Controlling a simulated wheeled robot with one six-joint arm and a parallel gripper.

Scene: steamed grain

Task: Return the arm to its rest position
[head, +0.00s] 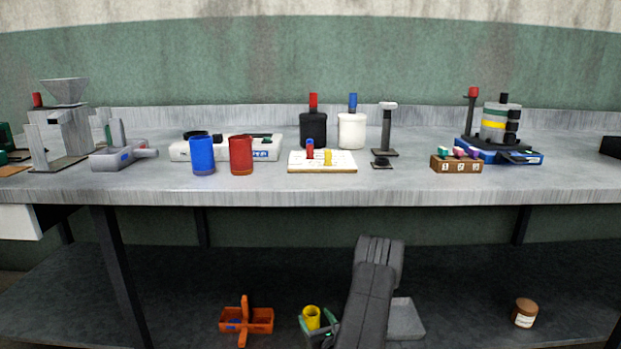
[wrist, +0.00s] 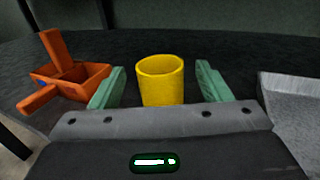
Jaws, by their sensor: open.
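My gripper (head: 319,328) is low, over the dark lower shelf (head: 180,300) under the bench. In the wrist view its two green fingers (wrist: 160,88) are spread apart. A yellow cup (wrist: 160,82) stands upright between or just beyond them, with a visible gap on each side. The yellow cup also shows in the head view (head: 311,318). My grey arm reaches down in front of the shelf and hides part of it.
An orange tray with a handle (wrist: 70,80) is left of the gripper. A grey bin (wrist: 295,105) is close on the right. A brown jar (head: 525,312) lies farther right. The grey bench top (head: 300,193) overhangs the shelf and holds cups, bottles and machines.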

